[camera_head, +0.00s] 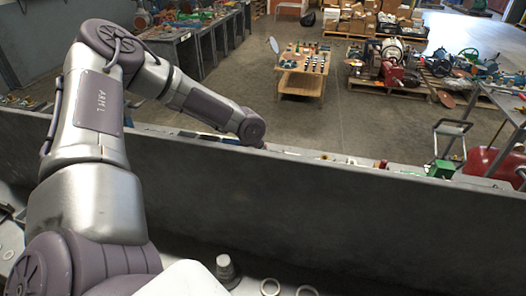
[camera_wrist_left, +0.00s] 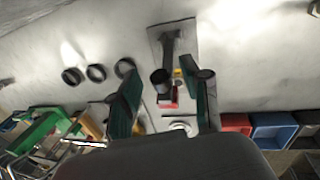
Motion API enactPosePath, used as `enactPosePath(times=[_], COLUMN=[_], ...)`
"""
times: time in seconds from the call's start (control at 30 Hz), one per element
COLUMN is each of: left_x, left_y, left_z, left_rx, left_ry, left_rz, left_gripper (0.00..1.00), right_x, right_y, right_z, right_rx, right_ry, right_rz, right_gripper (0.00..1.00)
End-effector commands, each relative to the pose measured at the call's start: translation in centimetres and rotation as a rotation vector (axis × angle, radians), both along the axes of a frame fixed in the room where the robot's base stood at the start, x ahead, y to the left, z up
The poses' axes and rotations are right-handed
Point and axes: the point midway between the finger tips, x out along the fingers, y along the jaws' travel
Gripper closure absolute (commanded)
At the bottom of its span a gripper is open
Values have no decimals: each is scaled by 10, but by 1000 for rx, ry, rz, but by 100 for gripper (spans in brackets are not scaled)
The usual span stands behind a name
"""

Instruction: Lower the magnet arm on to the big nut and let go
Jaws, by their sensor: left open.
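In the left wrist view my left gripper (camera_wrist_left: 166,90) is open, with its two green-lined fingers spread apart. Between and beyond the fingers is a pale plate (camera_wrist_left: 186,30) with a dark grey arm (camera_wrist_left: 172,42) on it, probably the magnet arm. A dark round cylinder (camera_wrist_left: 161,78) and a red block (camera_wrist_left: 168,100) show between the fingers. A pale ring (camera_wrist_left: 181,127) lies close to the gripper body; I cannot tell if it is the big nut. I see no clear contact with either finger. In the head view a grey wall hides the gripper.
Several dark rings (camera_wrist_left: 96,73) lie on the pale bench left of the plate. A red bin (camera_wrist_left: 236,122) and a blue bin (camera_wrist_left: 273,130) stand at right. A long grey wall (camera_head: 300,195) crosses the head view; a small wooden table (camera_head: 303,82) stands beyond.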

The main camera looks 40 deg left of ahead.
Motion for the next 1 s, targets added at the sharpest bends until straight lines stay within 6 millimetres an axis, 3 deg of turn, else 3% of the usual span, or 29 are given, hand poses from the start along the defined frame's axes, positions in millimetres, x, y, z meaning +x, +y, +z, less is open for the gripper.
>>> enactPosePath(times=[0.07,0.37,1.0], left_x=[0,0,-4], left_y=[0,0,10], left_z=[0,0,0], left_rx=[0,0,2], left_ry=[0,0,-1], left_rz=[0,0,2], left_gripper=[52,100,100], right_x=[-3,-3,1], right_y=[0,0,5], right_z=[0,0,-2], right_rx=[0,0,5], right_ry=[4,4,-1], right_rz=[0,0,0], right_gripper=[100,100,100])
